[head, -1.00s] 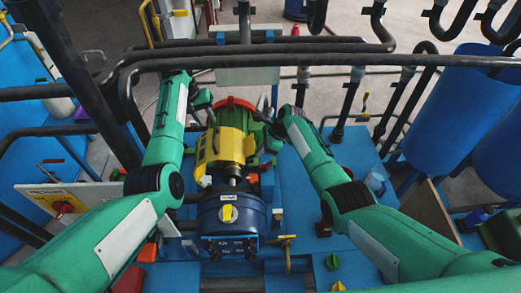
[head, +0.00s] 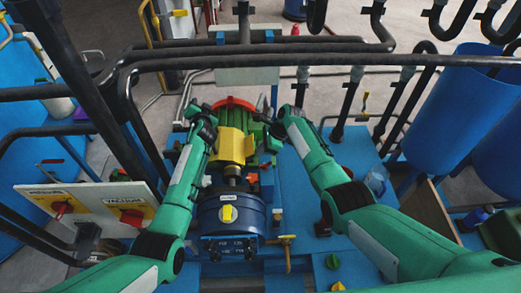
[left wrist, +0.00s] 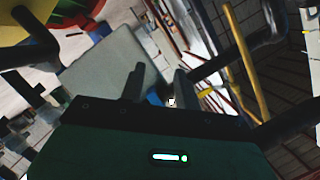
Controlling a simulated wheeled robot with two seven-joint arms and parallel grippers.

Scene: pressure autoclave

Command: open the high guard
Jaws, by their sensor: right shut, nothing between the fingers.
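A yellow guard-like cover (head: 231,146) sits above the green and red machine body, behind the blue round housing (head: 228,212); I take it to be the high guard. A bare shaft shows in front of it. My left gripper (head: 200,109) is just left of and beyond the yellow cover, apart from it as far as I can tell. In the left wrist view its two dark fingers (left wrist: 156,88) stand apart with nothing between them, and a yellow part (left wrist: 25,42) shows at top left. My right gripper (head: 273,118) is shut and empty, right of the cover.
Black pipes (head: 260,62) cross above and behind the machine. A panel with red knobs (head: 95,203) stands at left, close to my left arm. Blue tanks (head: 435,120) are at right. A brass valve (head: 287,246) stands in front.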

